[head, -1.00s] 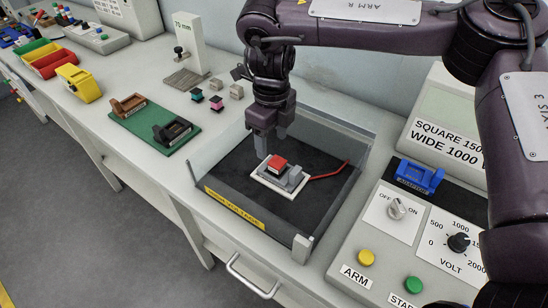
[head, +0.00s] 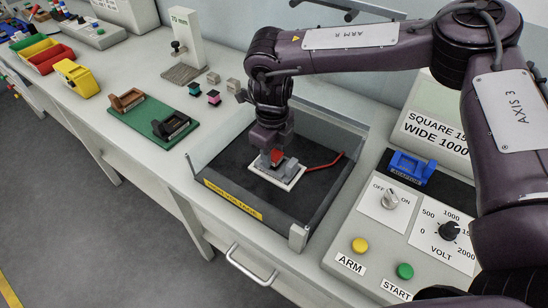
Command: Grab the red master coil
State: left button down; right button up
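The red master coil (head: 277,155) is a small red block on a white-and-grey holder (head: 279,178) inside the clear-walled tray with a dark floor. My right gripper (head: 271,158) points down right at the coil, and one finger covers part of it. Its fingers reach down to the coil's height, but I cannot tell whether they are closed on it. My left gripper is not in view.
The tray's front wall (head: 233,202) has a yellow warning label, and a red lead (head: 325,163) lies inside. A control panel with yellow (head: 360,245) and green buttons stands right. Small cubes and a green plate (head: 148,122) lie left.

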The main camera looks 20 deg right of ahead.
jog(key=c, duration=0.5)
jog(key=shift+r, duration=0.2)
